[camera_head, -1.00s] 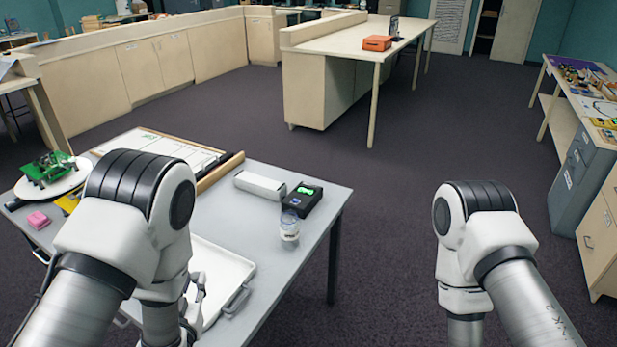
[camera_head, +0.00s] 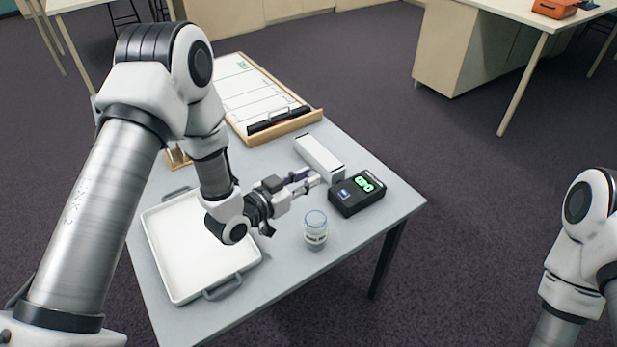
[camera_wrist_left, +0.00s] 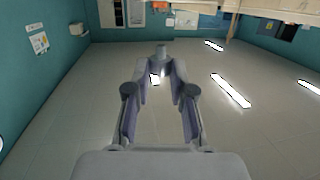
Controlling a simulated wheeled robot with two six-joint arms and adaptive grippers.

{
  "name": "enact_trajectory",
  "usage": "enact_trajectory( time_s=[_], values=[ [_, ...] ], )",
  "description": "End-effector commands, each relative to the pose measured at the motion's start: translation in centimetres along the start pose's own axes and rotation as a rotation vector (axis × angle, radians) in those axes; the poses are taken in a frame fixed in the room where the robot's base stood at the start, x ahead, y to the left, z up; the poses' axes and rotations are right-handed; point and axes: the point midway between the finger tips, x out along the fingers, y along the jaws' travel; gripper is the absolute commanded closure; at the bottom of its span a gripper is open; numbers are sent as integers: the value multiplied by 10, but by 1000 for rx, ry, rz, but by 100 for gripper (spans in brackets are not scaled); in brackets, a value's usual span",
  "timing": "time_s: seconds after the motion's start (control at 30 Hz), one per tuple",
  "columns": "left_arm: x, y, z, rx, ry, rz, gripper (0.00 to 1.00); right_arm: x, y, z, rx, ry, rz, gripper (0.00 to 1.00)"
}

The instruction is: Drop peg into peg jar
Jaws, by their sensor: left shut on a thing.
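The peg jar (camera_head: 315,232) is a small clear jar with a label. It stands upright on the grey table near its right edge, right of the white tray. My left gripper (camera_head: 304,181) is above the table, just behind the jar in the head view, and points right toward the black device. It is shut on the peg, a small grey piece (camera_wrist_left: 161,51) between the fingertips in the left wrist view. The fingers hide most of the peg. My right arm shows at the right edge, but its gripper is out of view.
A black device (camera_head: 357,196) with a green display stands beside the jar. A long white box (camera_head: 320,158) lies behind it. The white tray (camera_head: 179,289) is at the left front. A wood-framed board (camera_head: 263,127) lies at the back. The grey table (camera_head: 289,296) has bare room in front of the jar.

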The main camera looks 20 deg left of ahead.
Motion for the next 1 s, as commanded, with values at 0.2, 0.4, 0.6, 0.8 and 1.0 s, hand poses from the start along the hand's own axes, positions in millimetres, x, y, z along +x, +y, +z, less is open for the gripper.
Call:
enact_trajectory(
  time_s=[0.2, 0.4, 0.6, 0.8, 1.0],
  values=[
    [4, 1, 32, -2, -3, 0, 95, 23, 0, 1, 0, -2, 0, 33],
    [8, 1, 55, -2, -2, -1, 95, 38, 0, 1, 0, -1, 0, 33],
    [8, 1, 56, -2, -1, -1, 95, 38, 0, 0, 0, -1, 0, 33],
    [8, 1, 56, -2, -1, -1, 48, 38, 0, 0, 0, -1, 0, 33],
    [8, 1, 56, -2, -1, -1, 48, 38, 0, 0, 0, -1, 0, 33]
  ],
)
